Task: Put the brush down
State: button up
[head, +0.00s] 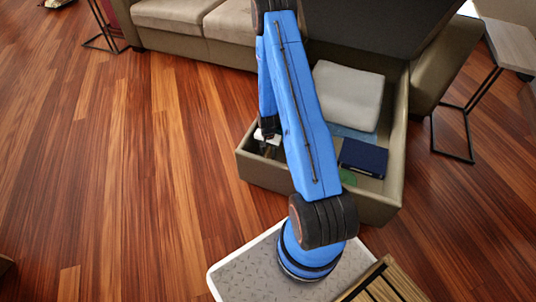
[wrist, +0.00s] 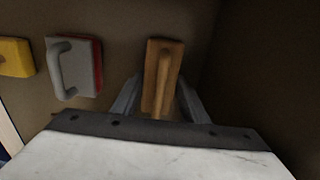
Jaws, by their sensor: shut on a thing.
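A brown wooden brush (wrist: 163,75) with a raised handle is between the two fingers of my gripper (wrist: 159,97) in the wrist view. My gripper is shut on it, with a finger on either side of its handle. Behind the brush is a plain brown surface; I cannot tell whether the brush touches it. In the head view my gripper (head: 267,134) is low, at the left end of the open storage box (head: 285,183), inside its rim. The brush cannot be made out there, since my arm and the box wall hide much of that corner.
A grey brush-like tool with a red edge (wrist: 75,67) lies left of the brush, and a yellow one (wrist: 15,58) lies farther left. The box also holds a white folded cloth (head: 347,95) and a dark blue book (head: 363,157). The wooden floor (head: 130,180) at left is clear.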

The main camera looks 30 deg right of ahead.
jog(key=shift+f, duration=0.15)
jog(key=o, duration=1.2)
jog(key=shift+o, duration=0.2)
